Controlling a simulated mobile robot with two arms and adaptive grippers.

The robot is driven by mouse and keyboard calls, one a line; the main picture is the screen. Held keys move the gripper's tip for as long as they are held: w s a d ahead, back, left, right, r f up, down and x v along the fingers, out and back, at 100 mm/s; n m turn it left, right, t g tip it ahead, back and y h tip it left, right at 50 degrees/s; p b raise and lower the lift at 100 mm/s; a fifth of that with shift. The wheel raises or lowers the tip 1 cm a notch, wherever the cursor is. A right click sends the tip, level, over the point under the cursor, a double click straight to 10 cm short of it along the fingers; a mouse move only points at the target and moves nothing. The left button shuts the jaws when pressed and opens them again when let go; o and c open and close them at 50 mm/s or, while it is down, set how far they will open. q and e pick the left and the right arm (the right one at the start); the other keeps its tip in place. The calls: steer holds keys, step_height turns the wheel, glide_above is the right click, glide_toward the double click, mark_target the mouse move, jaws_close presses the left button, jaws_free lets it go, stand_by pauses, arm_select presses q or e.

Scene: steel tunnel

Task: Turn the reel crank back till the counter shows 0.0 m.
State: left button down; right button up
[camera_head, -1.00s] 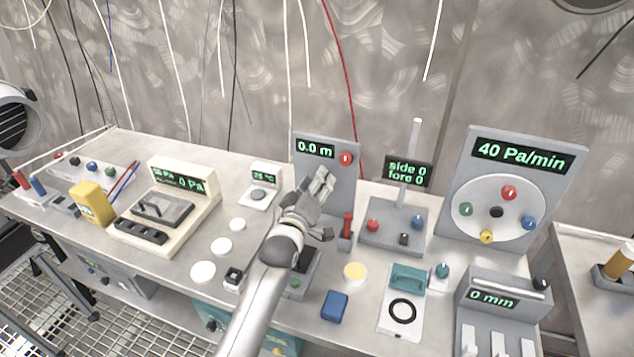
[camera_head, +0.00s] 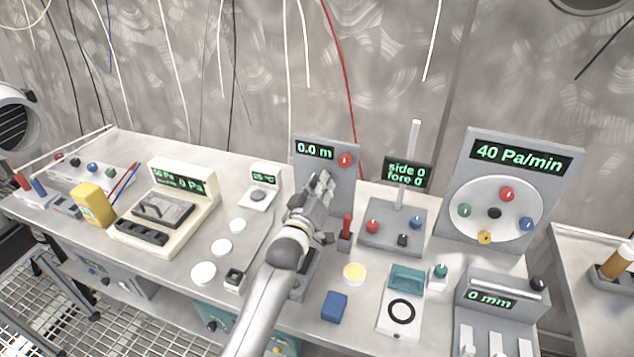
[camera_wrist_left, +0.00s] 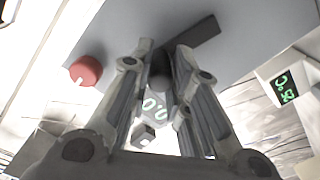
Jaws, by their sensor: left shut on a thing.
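The reel panel (camera_head: 338,182) is a grey upright plate near the middle of the table. Its counter (camera_head: 315,151) reads 0.0 m in green, and it shows partly, between my fingers, in the left wrist view (camera_wrist_left: 155,106). A red knob (camera_head: 345,160) sits right of the counter; it also shows in the left wrist view (camera_wrist_left: 86,71). My left gripper (camera_head: 323,184) is in front of the panel and hides its lower part. In the left wrist view its fingers (camera_wrist_left: 161,75) are shut on the crank's grip, mostly hidden; the dark crank arm (camera_wrist_left: 203,40) extends beyond them.
A small 25 °C display (camera_head: 265,177) stands left of the panel. A red-handled lever (camera_head: 347,226) and a joystick box (camera_head: 393,230) stand close on the right. White discs (camera_head: 221,247) and a blue block (camera_head: 334,306) lie nearer the front edge.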

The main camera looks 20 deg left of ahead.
arm_select(q)
steer(key=shift+d+f+m, duration=0.2)
steer(key=shift+d+m, duration=0.4)
steer(key=shift+m, duration=0.6)
arm_select(e)
steer(key=shift+r, duration=0.3)
arm_select(q)
steer(key=c, duration=1.3)
jaws_free()
steer(key=shift+s, duration=0.15)
steer(key=s, duration=1.1)
steer(key=shift+s+a, duration=0.15)
steer(key=shift+s, duration=0.25)
